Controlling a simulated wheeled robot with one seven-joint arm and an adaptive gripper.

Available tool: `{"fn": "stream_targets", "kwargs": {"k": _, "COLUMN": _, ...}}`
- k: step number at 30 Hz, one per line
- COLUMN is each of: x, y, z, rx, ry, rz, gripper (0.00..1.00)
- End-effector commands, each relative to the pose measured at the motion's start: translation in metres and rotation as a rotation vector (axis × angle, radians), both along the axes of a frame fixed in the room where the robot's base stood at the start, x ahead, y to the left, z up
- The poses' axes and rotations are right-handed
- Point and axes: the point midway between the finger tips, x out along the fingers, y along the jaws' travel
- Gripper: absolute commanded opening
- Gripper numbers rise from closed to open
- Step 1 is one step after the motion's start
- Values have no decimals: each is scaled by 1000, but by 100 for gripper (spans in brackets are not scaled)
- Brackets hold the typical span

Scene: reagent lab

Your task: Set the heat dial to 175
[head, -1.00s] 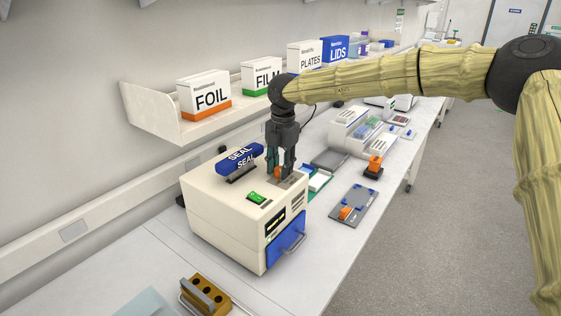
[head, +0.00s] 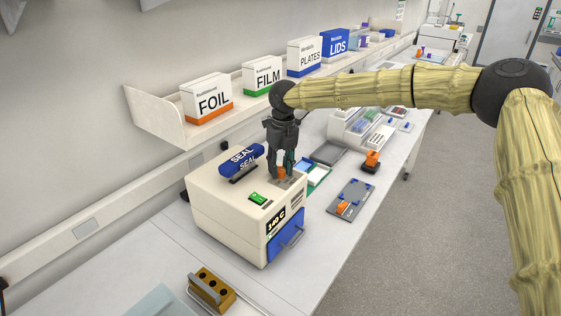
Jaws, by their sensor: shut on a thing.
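The heat sealer (head: 215,200) is a cream box on the bench in the head view, with a blue SEAL handle (head: 241,160) on top and a blue front door (head: 285,236). Its front display (head: 275,220) reads what looks like 140 C. The orange heat dial (head: 281,173) is on the top at the right rear, partly hidden by the fingers. My gripper (head: 282,170) points down from above and is shut on the dial. A green switch (head: 258,198) sits on the top nearer the front.
A shelf (head: 160,127) behind carries FOIL, FILM, PLATES and LIDS boxes. An orange-brown block with holes (head: 212,290) stands in front of the sealer.

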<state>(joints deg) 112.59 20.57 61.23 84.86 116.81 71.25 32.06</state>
Motion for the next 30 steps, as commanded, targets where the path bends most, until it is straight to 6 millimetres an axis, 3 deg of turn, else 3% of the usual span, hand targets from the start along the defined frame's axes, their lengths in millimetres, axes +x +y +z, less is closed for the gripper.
{"fn": "stream_targets", "kwargs": {"k": 18, "x": 1, "y": -1, "z": 2, "rx": -1, "ry": 0, "rz": 573, "gripper": 7}}
{"fn": "stream_targets", "kwargs": {"k": 30, "x": 2, "y": 0, "z": 1, "rx": 0, "ry": 0, "rz": 821, "gripper": 7}}
